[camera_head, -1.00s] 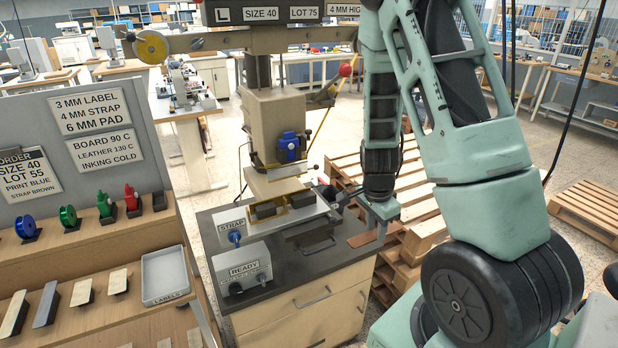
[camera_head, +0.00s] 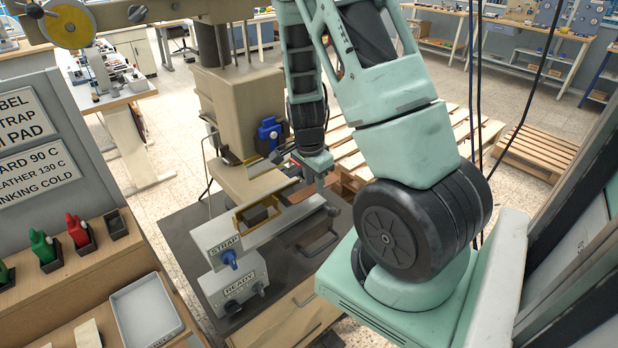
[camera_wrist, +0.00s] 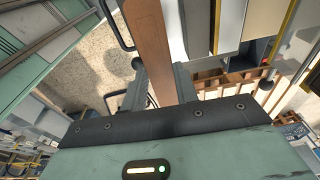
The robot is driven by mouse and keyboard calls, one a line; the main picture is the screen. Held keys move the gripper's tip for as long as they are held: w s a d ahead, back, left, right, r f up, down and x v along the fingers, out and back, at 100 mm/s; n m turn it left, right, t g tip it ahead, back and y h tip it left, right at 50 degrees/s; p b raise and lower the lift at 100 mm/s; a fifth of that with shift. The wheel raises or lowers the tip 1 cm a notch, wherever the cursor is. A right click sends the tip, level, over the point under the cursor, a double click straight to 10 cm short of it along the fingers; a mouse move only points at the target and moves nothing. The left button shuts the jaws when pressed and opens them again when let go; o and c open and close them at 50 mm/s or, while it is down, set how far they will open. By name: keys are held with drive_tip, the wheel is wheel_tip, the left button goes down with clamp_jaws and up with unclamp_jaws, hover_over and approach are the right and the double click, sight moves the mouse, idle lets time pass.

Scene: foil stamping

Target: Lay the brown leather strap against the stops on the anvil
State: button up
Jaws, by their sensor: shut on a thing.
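The brown leather strap (camera_wrist: 150,38) is a long flat strip in the wrist view. It runs from the top edge down between the two fingers of my gripper (camera_wrist: 160,85), which is shut on it. In the head view my gripper (camera_head: 319,172) is at the right of the press, by the right end of the pale STRAP-labelled plate (camera_head: 225,250), apparently the anvil. Dark blocks (camera_head: 256,214) and a yellow bracket stand on the plate; I cannot tell which parts are the stops.
The press column (camera_head: 240,110) stands behind the plate. A dark handle (camera_head: 318,240) juts out in front of it. A READY box (camera_head: 240,290) with knobs sits on the bench front. A white tray (camera_head: 145,310) is on the left shelf. Wooden pallets (camera_head: 350,160) lie behind.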

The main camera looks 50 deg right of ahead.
drive_tip(key=shift+w+d+f, duration=0.2)
drive_tip(key=shift+w+f, duration=0.05)
drive_tip(key=shift+w, duration=0.6)
drive_tip(key=shift+w+d+f, duration=0.2)
drive_tip(key=shift+w+f, duration=0.1)
drive_tip(key=shift+w, duration=0.55)
drive_tip(key=shift+w+d+f, duration=0.2)
drive_tip(key=shift+w+f, duration=0.05)
drive_tip(key=shift+w, duration=0.6)
